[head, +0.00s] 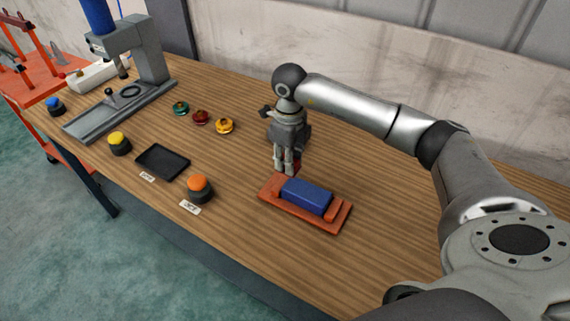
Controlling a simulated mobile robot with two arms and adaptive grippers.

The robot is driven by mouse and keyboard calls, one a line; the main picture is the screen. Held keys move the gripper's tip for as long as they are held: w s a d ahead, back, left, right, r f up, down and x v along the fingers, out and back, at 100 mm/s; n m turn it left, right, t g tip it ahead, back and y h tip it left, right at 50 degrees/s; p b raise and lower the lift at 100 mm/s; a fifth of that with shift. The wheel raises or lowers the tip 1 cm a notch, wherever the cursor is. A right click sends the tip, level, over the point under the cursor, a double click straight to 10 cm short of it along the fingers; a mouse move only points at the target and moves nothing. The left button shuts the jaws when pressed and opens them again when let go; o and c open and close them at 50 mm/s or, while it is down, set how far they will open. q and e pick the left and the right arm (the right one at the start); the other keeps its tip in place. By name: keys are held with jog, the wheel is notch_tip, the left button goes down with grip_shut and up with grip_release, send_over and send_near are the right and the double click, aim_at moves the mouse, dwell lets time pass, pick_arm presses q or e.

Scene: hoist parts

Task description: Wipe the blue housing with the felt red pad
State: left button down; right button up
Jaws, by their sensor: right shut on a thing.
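The blue housing (307,196) lies on an orange-red base (296,211) on the wooden table, with a raised orange-red block at each end. My right gripper (287,166) points down just behind the housing's left end. It is shut on a small red piece, the felt red pad (297,164), of which only a little shows between and beside the fingers. I cannot tell whether the pad touches the housing. My left gripper is not in view.
A grey press (145,50) stands at the back left. Green, red and yellow round parts (224,126) lie mid-table. A black tray (162,162), a yellow button (119,142), an orange button (199,187) and a blue button (54,105) sit towards the front edge. The table right of the base is clear.

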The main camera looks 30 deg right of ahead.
jog(key=shift+w+r+p, duration=0.2)
jog(key=shift+r+p, duration=0.2)
jog(key=shift+r, duration=0.5)
jog(key=shift+s+r, duration=0.15)
jog(key=shift+r, duration=0.45)
jog(key=shift+f, duration=0.1)
